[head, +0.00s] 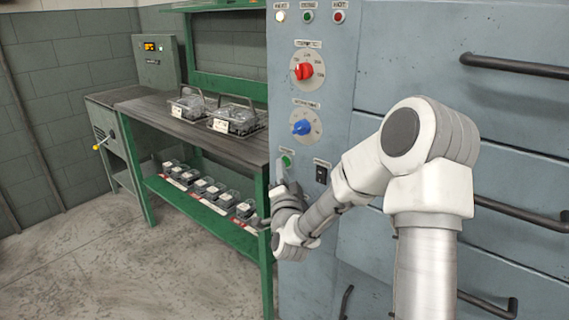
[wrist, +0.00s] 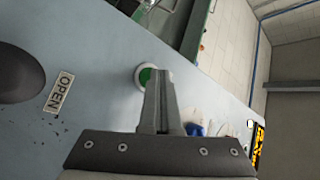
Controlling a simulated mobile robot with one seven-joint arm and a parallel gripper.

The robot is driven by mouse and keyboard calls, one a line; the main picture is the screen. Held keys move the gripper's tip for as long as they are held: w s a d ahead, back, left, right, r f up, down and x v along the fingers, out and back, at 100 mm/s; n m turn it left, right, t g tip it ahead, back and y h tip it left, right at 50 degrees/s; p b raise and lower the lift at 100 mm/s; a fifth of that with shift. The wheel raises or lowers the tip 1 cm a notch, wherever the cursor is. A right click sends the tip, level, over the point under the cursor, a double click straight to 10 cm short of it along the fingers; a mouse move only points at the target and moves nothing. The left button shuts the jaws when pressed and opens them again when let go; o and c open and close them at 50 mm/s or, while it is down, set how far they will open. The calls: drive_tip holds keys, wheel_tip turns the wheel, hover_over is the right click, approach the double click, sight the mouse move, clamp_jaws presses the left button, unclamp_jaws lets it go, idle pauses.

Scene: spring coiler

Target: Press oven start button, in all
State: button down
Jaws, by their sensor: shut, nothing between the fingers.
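The oven (head: 350,110) is a tall blue-grey cabinet at the right of the head view. Its green button (head: 287,160) sits low on the control panel, beside a black switch (head: 321,173). My gripper (head: 281,172) is shut and empty, just in front of the panel at the green button's lower left. In the wrist view the shut fingers (wrist: 159,78) point at the panel, and the green button (wrist: 144,76) with its pale ring shows just left of the tips, partly covered by them. I cannot tell whether the tips touch it.
Above the button are a blue knob (head: 301,127), a red knob (head: 303,71) and a row of lamps (head: 309,16). Oven handles (head: 515,67) jut out at right. A green-framed workbench (head: 190,130) with wire baskets (head: 237,119) stands close at left. The floor at front left is clear.

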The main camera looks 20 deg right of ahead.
drive_tip(key=shift+s+a, duration=0.4)
drive_tip(key=shift+a, duration=0.1)
drive_tip(key=s+a+b, duration=0.1)
drive_tip(key=a, duration=0.1)
drive_tip(key=s+a, duration=0.2)
drive_tip(key=shift+b, duration=0.4)
drive_tip(key=shift+a, duration=0.1)
idle(0.4)
